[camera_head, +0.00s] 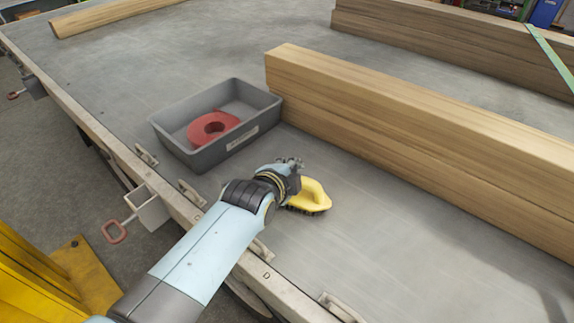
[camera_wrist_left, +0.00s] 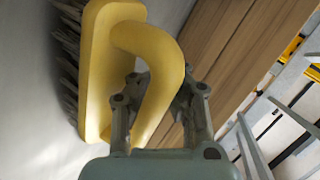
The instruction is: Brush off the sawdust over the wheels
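A yellow hand brush (camera_head: 312,194) with dark bristles is on or just above the grey trailer bed, to the right of my left gripper (camera_head: 290,163). In the left wrist view, the brush (camera_wrist_left: 101,62) has its bristles at the left, towards the grey surface. Its looped handle passes between the two fingers of my left gripper (camera_wrist_left: 160,98), which look closed on it, one inside the loop and one outside. No wheels or clear sawdust patch can be made out. My right gripper is not in view.
A grey bin (camera_head: 190,149) holding a red ring-shaped item (camera_head: 211,128) stands left of the brush. Stacked timber beams (camera_head: 400,118) run along the right. More timber (camera_head: 460,40) lies farther back. The trailer's edge rail (camera_head: 105,137) has latches. The bed right of the brush is clear.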

